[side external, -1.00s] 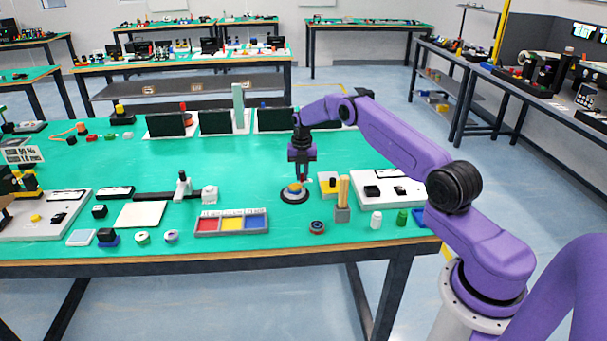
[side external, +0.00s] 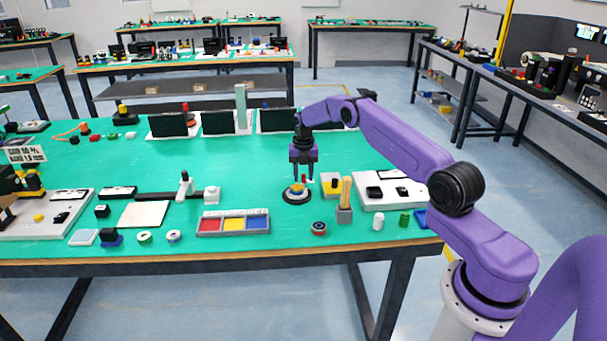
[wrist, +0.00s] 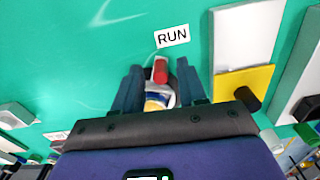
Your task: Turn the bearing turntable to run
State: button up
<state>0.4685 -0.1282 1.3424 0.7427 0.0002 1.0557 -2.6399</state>
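The bearing turntable (side external: 297,196) is a round dark base with a pale and yellow top, on the green table below my gripper. In the wrist view, its white, blue and yellow top (wrist: 158,100) shows between my fingers. A red pointer (wrist: 160,70) sticks out from it toward a white RUN label (wrist: 172,36). My gripper (side external: 303,177) points down just above the turntable. In the wrist view, its two fingers (wrist: 159,70) are apart, one on each side of the turntable. I cannot tell whether they touch it. My gripper body hides the turntable's near part.
A small round part (side external: 319,228) sits in front. Behind the turntable the green surface is mostly clear.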

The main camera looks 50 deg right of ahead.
notch_tip(320, 180, up, 17)
jog(key=shift+r, duration=0.2)
dwell(0.5)
jog(key=s+a+r+m, duration=0.2)
jog(key=s+a, duration=0.1)
jog(key=a, duration=0.5)
jog(key=s+a+r+m, duration=0.1)
jog(key=s+a+r, duration=0.15)
jog(key=a, duration=0.55)
jog(key=s+a+r+m, duration=0.2)
jog(key=a, duration=0.6)
jog(key=s+a+r+m, duration=0.25)
jog(key=s+a, duration=0.55)
jog(key=s, duration=0.5)
jog(key=s+d+f+m, duration=0.1)
jog(key=s+f+m, duration=0.1)
jog(key=s, duration=1.1)
jog(key=s+d+f+m, duration=0.1)
jog(key=s+m, duration=0.3)
jog(key=s, duration=0.8)
jog(key=shift+s+d+f, duration=0.35)
jog(key=shift+f, duration=0.4)
